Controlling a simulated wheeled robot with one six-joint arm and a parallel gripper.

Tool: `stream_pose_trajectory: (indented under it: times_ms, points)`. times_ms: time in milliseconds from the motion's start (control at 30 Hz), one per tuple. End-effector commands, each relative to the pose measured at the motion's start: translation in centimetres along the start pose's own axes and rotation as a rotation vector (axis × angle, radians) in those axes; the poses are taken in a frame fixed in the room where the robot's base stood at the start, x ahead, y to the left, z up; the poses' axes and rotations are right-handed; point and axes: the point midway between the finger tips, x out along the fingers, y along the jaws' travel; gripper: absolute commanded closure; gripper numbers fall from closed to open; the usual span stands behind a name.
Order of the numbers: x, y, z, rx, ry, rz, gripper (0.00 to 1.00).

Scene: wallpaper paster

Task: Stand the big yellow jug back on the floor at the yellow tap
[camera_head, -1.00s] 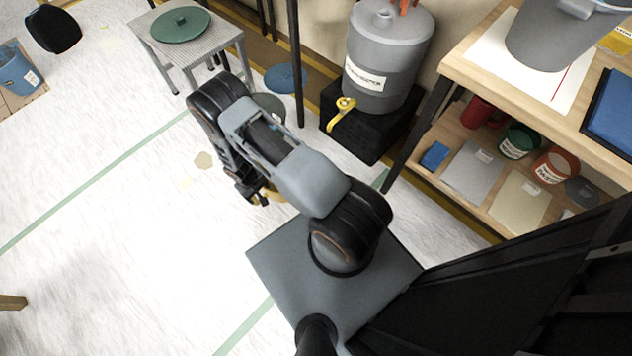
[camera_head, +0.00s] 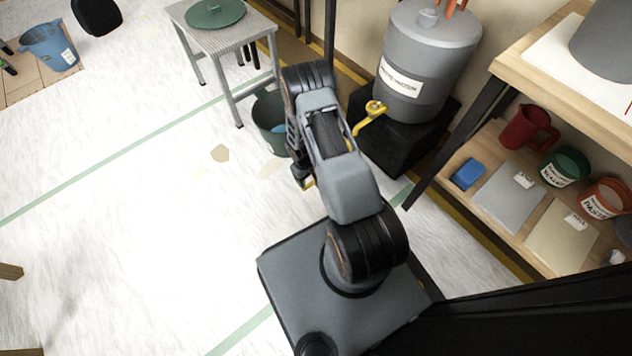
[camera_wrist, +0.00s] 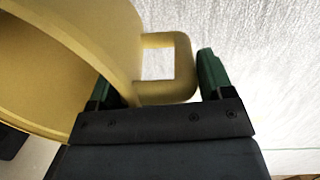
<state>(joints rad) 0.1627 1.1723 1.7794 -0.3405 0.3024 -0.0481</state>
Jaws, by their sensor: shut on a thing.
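The big yellow jug (camera_wrist: 75,45) fills the left of the wrist view, with its handle (camera_wrist: 181,67) between the green-tipped fingers of my gripper (camera_wrist: 158,85). My gripper is shut on the handle. In the head view my arm hides most of the jug; only a sliver of yellow (camera_head: 309,183) shows by my wrist. The yellow tap (camera_head: 370,113) sticks out low on a grey drum (camera_head: 425,65) that stands on a black block (camera_head: 400,150). My arm is left of the tap in the picture. Whether the jug touches the floor cannot be told.
A dark green bucket (camera_head: 265,125) stands on the floor, partly behind my arm. A grey metal table (camera_head: 240,40) with a green lid (camera_head: 215,13) is behind it. Open floor (camera_head: 130,230) lies left.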

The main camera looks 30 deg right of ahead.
Motion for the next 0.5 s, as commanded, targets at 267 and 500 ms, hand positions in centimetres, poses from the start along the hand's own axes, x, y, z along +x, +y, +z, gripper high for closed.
stream_pose_trajectory:
  times_ms: [267, 500]
  points:
    - [1.7, 3.3, -0.1, -0.001, -0.001, 0.000, 0.86]
    - [2.5, 3.3, -0.2, -0.001, 0.000, 0.000, 0.86]
